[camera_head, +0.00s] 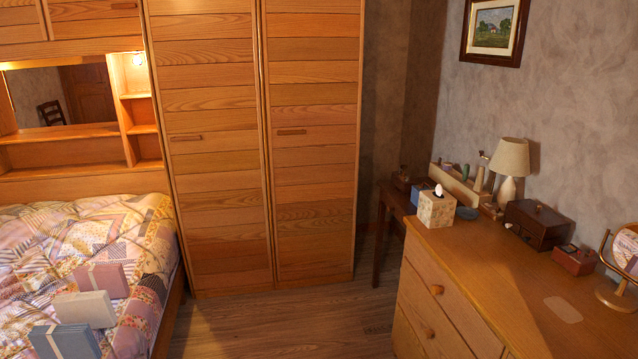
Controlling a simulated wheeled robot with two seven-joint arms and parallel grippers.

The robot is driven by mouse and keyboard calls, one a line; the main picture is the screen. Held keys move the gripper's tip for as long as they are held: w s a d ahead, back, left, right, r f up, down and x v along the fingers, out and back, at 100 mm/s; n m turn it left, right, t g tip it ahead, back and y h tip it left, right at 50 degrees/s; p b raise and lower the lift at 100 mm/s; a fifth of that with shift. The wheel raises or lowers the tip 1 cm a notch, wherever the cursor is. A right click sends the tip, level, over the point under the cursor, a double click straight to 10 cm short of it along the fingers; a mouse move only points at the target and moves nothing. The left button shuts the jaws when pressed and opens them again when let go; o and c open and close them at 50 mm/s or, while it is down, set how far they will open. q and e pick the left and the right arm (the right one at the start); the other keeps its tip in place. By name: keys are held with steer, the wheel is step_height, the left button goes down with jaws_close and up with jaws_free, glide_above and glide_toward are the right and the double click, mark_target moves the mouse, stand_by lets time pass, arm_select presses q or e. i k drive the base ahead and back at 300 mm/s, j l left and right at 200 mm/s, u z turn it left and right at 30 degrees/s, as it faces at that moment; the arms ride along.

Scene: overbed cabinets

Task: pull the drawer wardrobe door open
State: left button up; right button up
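The tall wooden wardrobe stands at the back, in the middle of the head view. Its left door (215,220) and right door (312,200) are both shut, with horizontal slats. The left door has a short horizontal wooden handle (185,137) at mid height near its left side. The right door has a similar handle (291,132) near its left edge. Neither of my grippers is in view, and nothing touches the doors.
A bed with a patchwork quilt (130,235) fills the left, close to the wardrobe's left door, with several boxes (85,309) on it. A wooden dresser (475,285) stands at right, with a tissue box (437,208) and lamp (510,160). Wood floor (285,325) between is clear.

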mark_target(313, 56)
steer(key=i+j+u, duration=0.1)
steer(key=i+u, duration=0.2)
steer(key=i, duration=1.1)
steer(key=i+j+z, duration=0.45)
steer(key=i+j, duration=0.15)
steer(key=i, duration=0.2)
steer(key=i+j+z, duration=0.5)
steer(key=i+j, duration=0.2)
steer(key=j, duration=0.1)
